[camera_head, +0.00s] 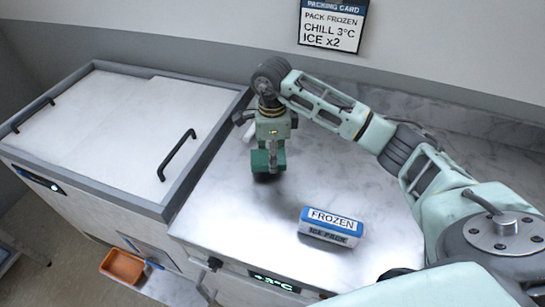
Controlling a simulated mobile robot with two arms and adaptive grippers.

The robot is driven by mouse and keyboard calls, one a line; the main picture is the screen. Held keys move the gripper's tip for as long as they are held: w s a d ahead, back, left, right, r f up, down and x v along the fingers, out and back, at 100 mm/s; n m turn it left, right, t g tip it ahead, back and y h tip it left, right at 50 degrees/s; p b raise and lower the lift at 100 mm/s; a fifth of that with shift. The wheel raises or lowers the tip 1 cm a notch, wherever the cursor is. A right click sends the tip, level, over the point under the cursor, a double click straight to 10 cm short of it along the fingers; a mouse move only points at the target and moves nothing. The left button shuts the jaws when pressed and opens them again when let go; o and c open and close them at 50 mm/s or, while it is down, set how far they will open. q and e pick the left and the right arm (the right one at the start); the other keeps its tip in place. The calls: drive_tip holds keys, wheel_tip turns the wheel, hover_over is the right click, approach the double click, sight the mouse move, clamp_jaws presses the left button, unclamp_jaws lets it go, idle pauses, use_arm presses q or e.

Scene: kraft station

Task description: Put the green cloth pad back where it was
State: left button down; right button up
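The green cloth pad (262,161) is at my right gripper (272,158), above the marble counter behind the frozen pack. My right arm comes in from the right, and its gripper points down with its fingers on the pad, shut on it. A dark patch lies just under the pad, and it seems to be a little above the counter top. The far finger is partly hidden by the pad. My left gripper is not in view.
A blue and white ice pack marked FROZEN (331,226) lies on the counter (225,205). A chest freezer with a lid (110,125) and black handles stands at left. An orange tray (122,267) is below. A packing card (333,27) hangs on the wall.

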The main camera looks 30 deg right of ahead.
wheel_tip(320, 180, down, 2)
drive_tip(key=shift+f+p, duration=0.1)
drive_tip(key=shift+p, duration=0.2)
drive_tip(key=shift+f, duration=0.2)
drive_tip(key=shift+f, duration=0.1)
drive_tip(key=shift+f+b, duration=0.15)
drive_tip(key=shift+b, duration=0.15)
drive_tip(key=o, duration=1.1)
drive_tip(key=shift+o, duration=0.2)
